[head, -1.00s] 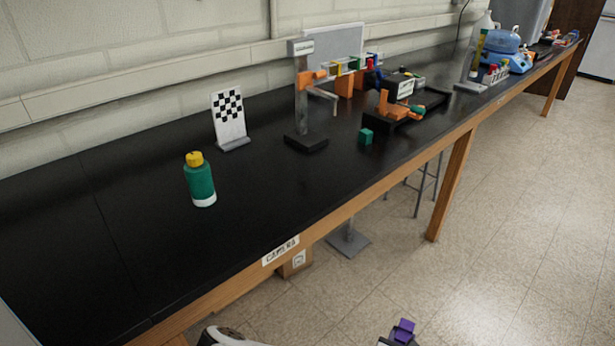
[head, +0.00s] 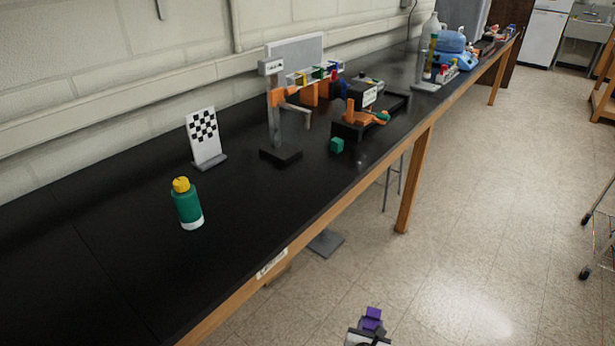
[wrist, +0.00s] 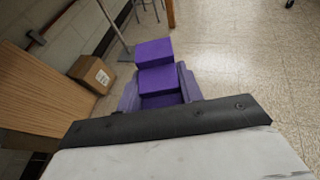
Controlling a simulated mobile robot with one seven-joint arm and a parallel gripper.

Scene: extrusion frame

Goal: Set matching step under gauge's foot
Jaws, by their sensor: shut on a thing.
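My gripper (wrist: 158,95) is shut on a purple stepped block (wrist: 155,52), which shows two levels in the wrist view. In the head view the purple block (head: 373,316) is at the bottom edge, over the floor and in front of the bench. A grey post stand (head: 274,112) with an orange clamp, a thin side arm and a label stands on the black bench, likely the gauge. Its label is too small to read. My gripper is well apart from it. A small green block (head: 337,145) lies on the bench to the right of the stand's base.
A green bottle with a yellow cap (head: 187,204) and a checkerboard plate (head: 205,137) stand left of the stand. A black fixture with orange parts (head: 365,122) is to its right. The bench's wooden front edge (head: 322,216) runs between my gripper and these things. A cardboard box (wrist: 92,75) is below.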

